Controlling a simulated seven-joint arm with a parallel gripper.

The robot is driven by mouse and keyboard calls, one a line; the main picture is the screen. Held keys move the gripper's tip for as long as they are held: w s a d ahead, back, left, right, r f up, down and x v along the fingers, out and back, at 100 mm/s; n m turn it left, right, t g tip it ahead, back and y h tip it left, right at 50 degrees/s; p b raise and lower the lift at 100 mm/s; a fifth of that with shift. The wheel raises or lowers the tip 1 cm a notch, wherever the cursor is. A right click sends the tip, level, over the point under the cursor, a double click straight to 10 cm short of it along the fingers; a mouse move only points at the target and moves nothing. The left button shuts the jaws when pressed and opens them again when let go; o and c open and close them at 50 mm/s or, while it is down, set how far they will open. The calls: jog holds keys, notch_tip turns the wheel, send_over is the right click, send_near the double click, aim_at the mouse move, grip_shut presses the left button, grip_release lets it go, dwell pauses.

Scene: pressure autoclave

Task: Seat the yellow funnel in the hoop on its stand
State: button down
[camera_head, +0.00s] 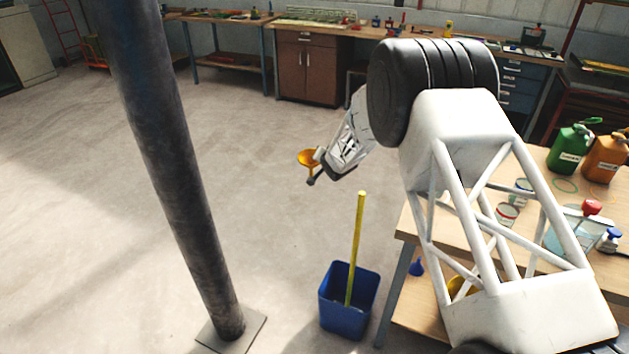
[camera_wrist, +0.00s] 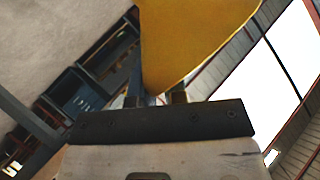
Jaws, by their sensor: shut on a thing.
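The yellow funnel (camera_head: 308,157) is held out over the open floor, left of the workbench, in the head view. My gripper (camera_head: 317,166) is shut on it, well away from any bench. In the wrist view the funnel (camera_wrist: 195,40) fills the top middle, its wide part upward in the picture and narrowing toward the fingers (camera_wrist: 155,98). The exact grip point is partly hidden by the funnel. A thin green ring (camera_head: 565,186) shows on the right bench; I cannot tell whether it is a hoop on a stand. No yellow hoop is clearly visible, and my arm hides part of the bench.
The right workbench (camera_head: 402,226) carries green (camera_head: 573,148) and orange (camera_head: 605,158) jugs, tubs and a clear container. A blue bin (camera_head: 348,318) with a yellow stick (camera_head: 357,245) stands before it. A dark post (camera_head: 170,150) rises at left.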

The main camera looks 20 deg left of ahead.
jog(key=w+d+r+n+g+y, duration=0.1)
jog(key=w+d+r, duration=0.1)
jog(key=d+r, duration=0.8)
jog(key=w+d+r+n+g+y, duration=0.1)
jog(key=w+d+r+n, duration=0.15)
jog(key=d+r, duration=0.7)
jog(key=s+d+r+g, duration=0.1)
jog(key=s+d+r, duration=0.1)
jog(key=d+r, duration=0.3)
jog(key=s+d+r, duration=0.3)
jog(key=d+r, duration=0.2)
jog(key=d, duration=0.6)
jog(key=s+d+r+g, duration=0.1)
jog(key=s+d+r, duration=0.1)
jog(key=d+r, duration=0.3)
jog(key=shift+s+d+r+g, duration=0.3)
jog(key=shift+s+d, duration=0.1)
jog(key=shift+d, duration=1.5)
jog(key=shift+n, duration=0.25)
notch_tip(320, 180, down, 10)
jog(key=shift+r, duration=0.2)
jog(key=shift+f, duration=0.1)
